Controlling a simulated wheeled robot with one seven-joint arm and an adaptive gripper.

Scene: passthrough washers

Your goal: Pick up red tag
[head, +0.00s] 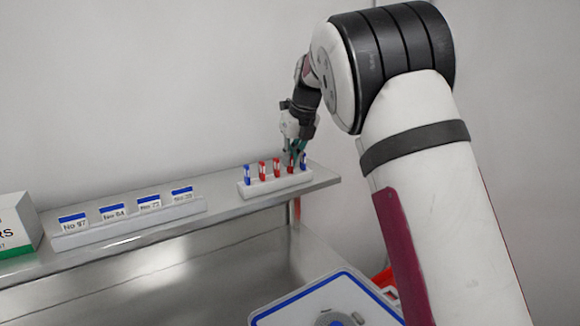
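Several small tags stand upright in a white rack (277,187) on the metal shelf. From left to right they are a blue tag (247,174), a red tag (262,171), a second red tag (276,168), a third red tag (291,165) and a blue tag (303,162). My gripper (297,149) points down over the right end of the rack, with its fingertips at the top of the third red tag. It partly covers that tag and the right blue tag. The view is too small to show whether the fingers are closed on it.
A longer white holder (130,231) with several blue-topped number cards stands to the left on the shelf (225,206). A white and green box (15,225) is at the far left. A blue-edged white panel (290,312) and a red object (384,278) are below.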

